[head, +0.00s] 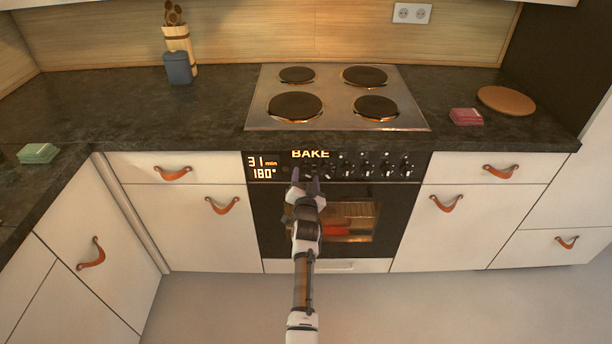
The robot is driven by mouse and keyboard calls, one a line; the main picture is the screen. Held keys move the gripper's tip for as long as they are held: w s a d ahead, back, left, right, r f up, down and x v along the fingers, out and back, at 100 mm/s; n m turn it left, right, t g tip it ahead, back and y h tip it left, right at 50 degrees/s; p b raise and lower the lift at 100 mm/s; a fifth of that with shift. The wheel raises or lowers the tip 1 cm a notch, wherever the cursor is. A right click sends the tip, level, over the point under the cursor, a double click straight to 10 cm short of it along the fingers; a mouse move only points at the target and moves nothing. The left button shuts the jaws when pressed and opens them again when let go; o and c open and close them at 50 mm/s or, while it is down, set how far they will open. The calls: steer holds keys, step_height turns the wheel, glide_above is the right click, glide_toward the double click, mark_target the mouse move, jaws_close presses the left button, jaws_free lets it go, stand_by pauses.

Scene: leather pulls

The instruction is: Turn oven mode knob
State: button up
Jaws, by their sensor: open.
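The oven (382,215) is built in under the cooktop, with a black control panel along its top. The panel shows "BAKE", "31 min" and "180°" in lit letters. A row of dark knobs (366,167) runs along the right part of the panel. My gripper (306,174) is open at the panel's left-middle part, just below the word "BAKE". My fingers cover that part of the panel, so a knob there is hidden and I cannot tell whether they touch it. My arm reaches up from the bottom of the view.
A cooktop (335,82) with several dark plates sits above the oven. White drawers with leather pulls (222,205) flank it. A utensil holder (178,45), a blue-grey canister (178,69) and a round board (506,100) stand on the dark counter. The floor in front is clear.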

steer(key=shift+w, duration=0.75)
steer(key=shift+c, duration=0.3)
steer(key=c, duration=0.9)
